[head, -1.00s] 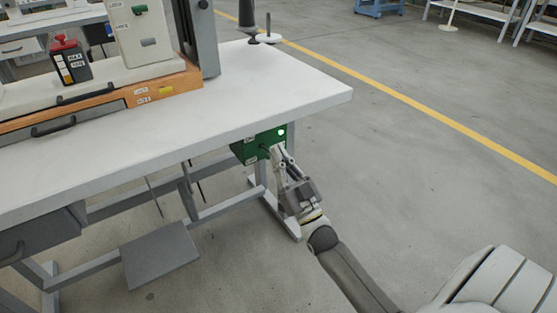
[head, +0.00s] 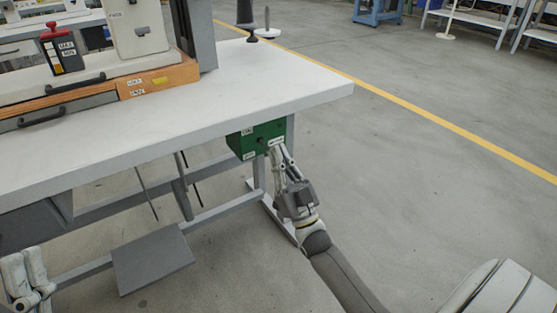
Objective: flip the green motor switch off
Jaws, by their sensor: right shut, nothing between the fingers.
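The green motor switch box (head: 246,146) hangs under the right end of the white table, with small white labels and a dark toggle on its front. No bright lamp shows on it now. My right gripper (head: 273,149) is shut and empty, its fingertips at the front of the box beside the toggle. The fingers hide part of the front, and I cannot tell whether they touch the toggle. Part of my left gripper (head: 25,272) shows at the lower left, cut off by the frame, well away from the switch.
The white table top (head: 240,104) overhangs the switch. Table legs, crossbars and a grey pedal (head: 152,262) are below. The floor to the right is open.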

